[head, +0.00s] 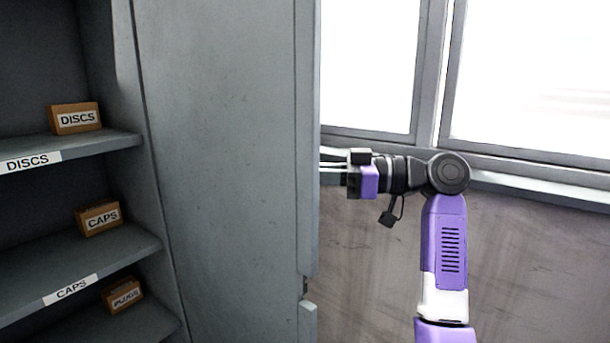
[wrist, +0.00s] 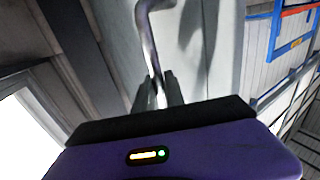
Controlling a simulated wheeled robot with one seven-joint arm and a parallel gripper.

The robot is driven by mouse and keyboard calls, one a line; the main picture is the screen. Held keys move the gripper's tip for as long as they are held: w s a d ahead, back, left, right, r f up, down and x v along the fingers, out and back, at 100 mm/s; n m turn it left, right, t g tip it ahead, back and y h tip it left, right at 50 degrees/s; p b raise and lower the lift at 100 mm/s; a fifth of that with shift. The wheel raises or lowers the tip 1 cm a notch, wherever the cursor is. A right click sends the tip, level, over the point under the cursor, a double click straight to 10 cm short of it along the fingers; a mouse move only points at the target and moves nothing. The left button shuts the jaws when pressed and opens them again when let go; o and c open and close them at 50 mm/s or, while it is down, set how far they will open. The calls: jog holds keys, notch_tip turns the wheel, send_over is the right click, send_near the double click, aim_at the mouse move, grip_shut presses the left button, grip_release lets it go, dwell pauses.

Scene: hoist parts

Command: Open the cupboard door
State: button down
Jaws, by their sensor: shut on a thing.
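The grey cupboard door (head: 225,150) stands swung open in the head view, with its inner face towards the camera and the shelves showing to its left. Its outer face (wrist: 195,45) fills the upper middle of the wrist view. A curved metal handle (wrist: 146,35) sticks out from that face. My gripper (wrist: 158,88) is shut on the handle, with a dark finger on each side of the bar. In the head view my gripper (head: 332,167) reaches from the right behind the door's edge, so its fingertips and the handle are hidden there.
The cupboard shelves (head: 90,147) hold small brown boxes, one labelled DISCS (head: 77,118) and one labelled CAPS (head: 99,217). A lower door edge (head: 308,322) shows below the open door. A wall with windows (head: 520,75) stands behind my arm.

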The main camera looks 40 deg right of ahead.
jog(key=shift+d, duration=0.1)
dwell(0.3)
jog(key=c, duration=1.4)
grip_release()
jog(key=shift+w, duration=0.1)
jog(key=v, duration=0.7)
jog(key=shift+s+d+b, duration=0.25)
jog(key=shift+s+b, duration=0.1)
jog(key=shift+b, duration=0.1)
